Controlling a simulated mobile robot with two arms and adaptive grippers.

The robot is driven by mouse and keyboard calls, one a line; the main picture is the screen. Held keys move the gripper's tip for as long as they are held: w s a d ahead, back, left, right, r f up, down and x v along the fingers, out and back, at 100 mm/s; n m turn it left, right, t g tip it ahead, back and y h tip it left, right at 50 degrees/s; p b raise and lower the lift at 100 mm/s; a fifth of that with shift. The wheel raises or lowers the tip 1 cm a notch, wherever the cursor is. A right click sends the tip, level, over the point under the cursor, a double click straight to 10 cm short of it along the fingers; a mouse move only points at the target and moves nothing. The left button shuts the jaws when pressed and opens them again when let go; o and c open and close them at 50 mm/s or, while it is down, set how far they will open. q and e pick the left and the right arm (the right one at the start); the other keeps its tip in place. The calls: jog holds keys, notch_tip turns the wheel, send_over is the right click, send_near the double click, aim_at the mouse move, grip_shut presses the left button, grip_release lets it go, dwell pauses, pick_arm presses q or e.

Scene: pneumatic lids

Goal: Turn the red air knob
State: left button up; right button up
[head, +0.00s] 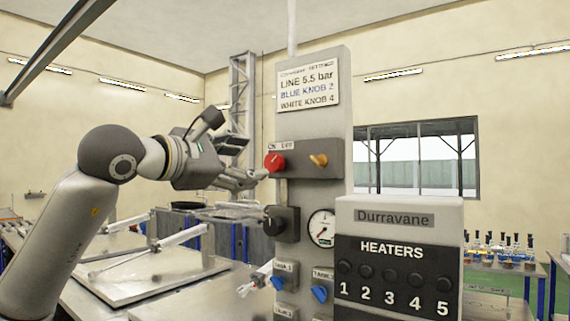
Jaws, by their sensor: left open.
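The red knob (274,162) sits at the upper left of the grey control column (336,214), on a dark plate under a small label. My left gripper (262,176) comes in from the left, with its fingertips close beside the red knob at its lower left. The gripper is open, and nothing shows between its fingers. I cannot tell whether a fingertip touches the knob.
An orange lever knob (318,160) is right of the red one. Below are a black knob (272,223), a pressure gauge (322,228) and blue knobs (319,293). A heater panel (398,262) stands at right. Metal lids with cylinders (150,270) lie below my arm.

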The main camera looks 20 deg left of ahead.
aim_at(273, 162)
pick_arm(q)
jog(key=p+x, duration=0.1)
jog(key=x, duration=0.1)
jog(key=r+p+x, duration=0.1)
jog(key=p+x, duration=0.1)
jog(key=x, duration=0.1)
jog(key=p+x, duration=0.1)
jog(key=x, duration=0.1)
jog(key=shift+w+d+f, duration=0.2)
jog(key=shift+w+f, duration=0.15)
jog(key=shift+w+d+p, duration=0.1)
jog(key=shift+w+p, duration=0.35)
jog(key=shift+w, duration=0.05)
jog(key=shift+f, duration=0.1)
jog(key=shift+c, duration=1.5)
jog(key=c, duration=0.5)
jog(key=shift+c, duration=1.1)
pick_arm(e)
jog(key=s+r, duration=0.4)
jog(key=r, duration=0.1)
jog(key=shift+a, duration=0.4)
